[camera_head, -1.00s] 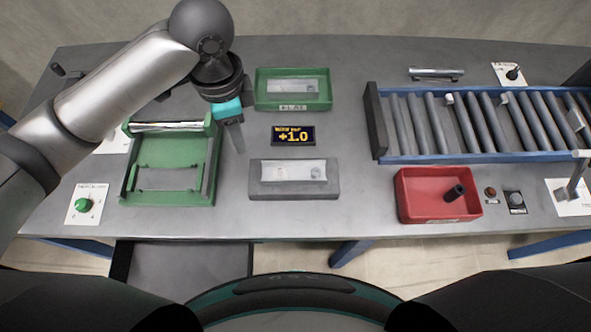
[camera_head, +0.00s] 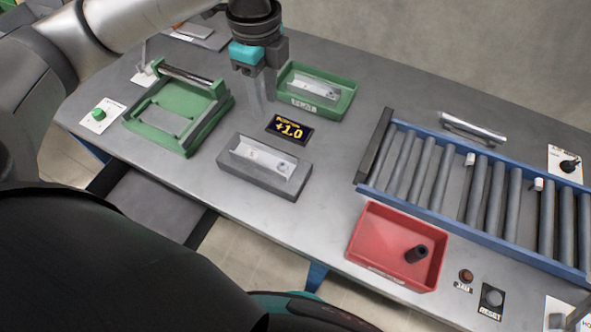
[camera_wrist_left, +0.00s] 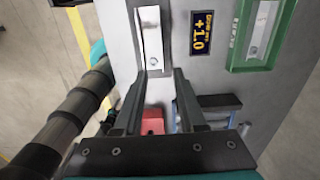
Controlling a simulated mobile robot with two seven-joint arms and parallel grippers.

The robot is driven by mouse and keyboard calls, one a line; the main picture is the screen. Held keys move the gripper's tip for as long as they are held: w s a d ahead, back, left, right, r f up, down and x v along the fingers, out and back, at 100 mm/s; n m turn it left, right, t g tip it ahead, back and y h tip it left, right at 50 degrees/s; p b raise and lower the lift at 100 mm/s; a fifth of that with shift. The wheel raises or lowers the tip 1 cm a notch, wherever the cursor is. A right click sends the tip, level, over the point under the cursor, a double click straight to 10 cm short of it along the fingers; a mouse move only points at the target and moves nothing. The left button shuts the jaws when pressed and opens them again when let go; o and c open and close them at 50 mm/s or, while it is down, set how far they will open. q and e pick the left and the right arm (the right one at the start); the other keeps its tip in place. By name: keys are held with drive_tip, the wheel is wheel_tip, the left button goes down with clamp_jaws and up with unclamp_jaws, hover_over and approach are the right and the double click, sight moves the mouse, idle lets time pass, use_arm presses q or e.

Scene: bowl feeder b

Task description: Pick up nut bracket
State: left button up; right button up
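A bright metal bracket (camera_head: 264,157) lies in a grey block holder (camera_head: 243,180) at the front middle of the table. A second bracket (camera_head: 314,88) lies in the green tray (camera_head: 335,105) behind it. I cannot tell which one is the nut bracket. My left gripper (camera_head: 262,103) points down over the table, between the green frame fixture and the green tray. In the left wrist view its two fingers (camera_wrist_left: 160,75) are apart with nothing between them. The front bracket (camera_wrist_left: 151,38) shows just past the fingertips there. My right gripper is out of view.
A small display (camera_head: 290,129) reading +1.0 stands between holder and tray. A green frame fixture (camera_head: 140,133) is at left. A red bin (camera_head: 376,250) with a dark cylinder and a roller conveyor (camera_head: 455,215) are at right. Bare table lies between holder and bin.

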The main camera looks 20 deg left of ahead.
use_arm(q)
drive_tip(key=b, duration=0.2)
hover_over(271, 155)
wheel_tip(271, 155, down, 10)
drive_tip(key=shift+d+r, duration=0.1)
drive_tip(key=shift+r, duration=0.15)
drive_tip(key=shift+f, duration=0.45)
drive_tip(key=f, duration=0.1)
drive_tip(key=f+b, duration=0.1)
drive_tip(key=f, duration=0.2)
drive_tip(key=shift+w+a+f+b, duration=0.1)
drive_tip(key=shift+a+f+b, duration=0.15)
drive_tip(key=shift+f+b, duration=0.15)
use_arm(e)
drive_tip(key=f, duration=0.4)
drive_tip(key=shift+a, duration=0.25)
use_arm(q)
drive_tip(key=shift+c, duration=0.3)
clamp_jaws()
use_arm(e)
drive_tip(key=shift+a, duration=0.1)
